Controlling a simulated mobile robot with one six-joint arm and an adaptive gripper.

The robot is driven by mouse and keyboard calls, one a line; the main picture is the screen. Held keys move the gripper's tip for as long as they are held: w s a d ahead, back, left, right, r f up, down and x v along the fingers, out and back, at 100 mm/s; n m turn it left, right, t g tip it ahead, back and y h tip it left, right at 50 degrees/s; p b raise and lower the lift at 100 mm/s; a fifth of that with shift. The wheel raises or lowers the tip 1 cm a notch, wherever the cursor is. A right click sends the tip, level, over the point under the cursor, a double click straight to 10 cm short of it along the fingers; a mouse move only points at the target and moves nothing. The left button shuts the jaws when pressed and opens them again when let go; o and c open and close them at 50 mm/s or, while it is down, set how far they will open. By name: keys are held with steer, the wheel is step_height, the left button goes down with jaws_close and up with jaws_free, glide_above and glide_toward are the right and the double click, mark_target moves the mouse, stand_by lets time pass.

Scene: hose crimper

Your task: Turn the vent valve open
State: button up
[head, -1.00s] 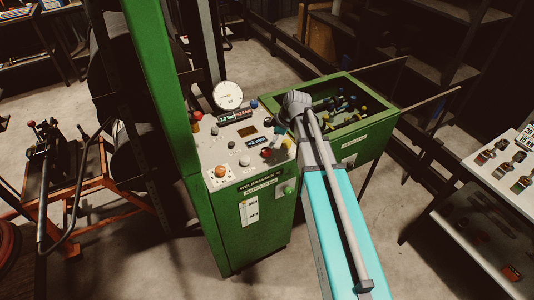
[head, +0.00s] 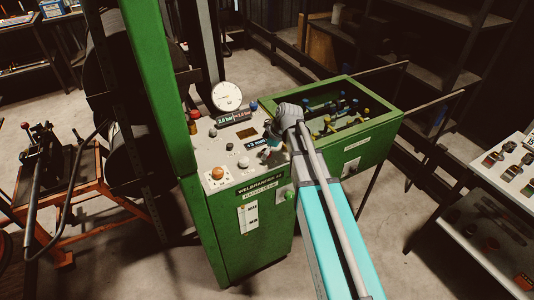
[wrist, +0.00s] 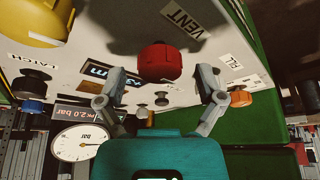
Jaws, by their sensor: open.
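The vent valve is a round red knob (wrist: 160,63) beside a white "VENT" label (wrist: 185,17) on the pale panel. In the wrist view it sits between and just beyond my gripper's two fingertips (wrist: 162,78). The fingers are spread wide, one on each side, with a visible gap to the knob. I cannot tell the knob's turned position. In the head view my gripper (head: 272,143) is low over the right part of the panel (head: 212,160), and the red knob is not clearly visible there.
A white dial gauge (head: 227,96) stands at the panel's back. Small knobs and an orange button (head: 217,173) lie to the left. A green bin (head: 370,125) with several fittings adjoins on the right. A green post (head: 158,90) rises at the left.

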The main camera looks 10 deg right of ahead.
stand_by(0.3)
steer(key=c, duration=1.1)
steer(key=shift+c, duration=0.2)
steer(key=shift+m, duration=0.4)
steer(key=m+t, duration=0.1)
steer(key=m, duration=0.2)
steer(key=shift+s+h, duration=0.15)
steer(key=shift+h, duration=0.25)
steer(key=m+t+h, duration=0.1)
steer(key=m, duration=0.3)
steer(key=shift+a+m, duration=0.1)
steer(key=shift+m, duration=0.2)
steer(key=m+h, duration=0.1)
steer(key=m, duration=0.1)
steer(key=m+h, duration=0.1)
steer(key=m, duration=0.2)
steer(key=shift+a+t, duration=0.1)
steer(key=shift+t, duration=0.2)
steer(key=m+h, duration=0.2)
steer(key=m, duration=0.2)
steer(key=shift+m, duration=0.3)
